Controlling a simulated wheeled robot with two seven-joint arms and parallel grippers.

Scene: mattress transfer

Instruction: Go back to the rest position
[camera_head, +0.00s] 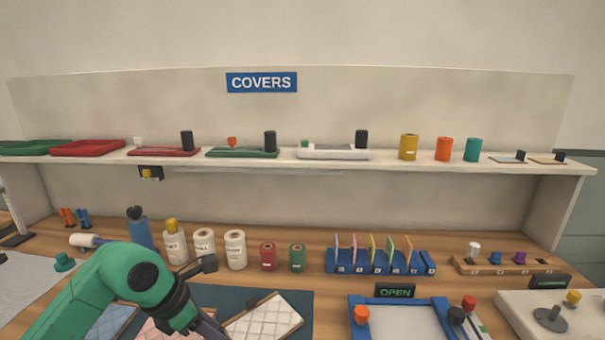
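My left arm comes in from the lower left, green with dark joints. Its dark gripper (208,325) points down near the bottom edge, over the dark blue mat (300,302). Its fingertips are partly hidden, so I cannot tell whether it is open or shut. A white quilted mattress pad (265,320) lies tilted on the mat just right of the gripper. A pinkish pad (160,329) and a bluish pad (108,323) lie partly behind my arm. My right gripper is not in view.
A blue-framed tray (352,312) with an OPEN sign (395,290) stands right of the mat. Bottles and spools (235,250) line the back, beside a blue card rack (380,268). A shelf (400,160) with covers overhangs the table. A joystick panel (550,320) is at right.

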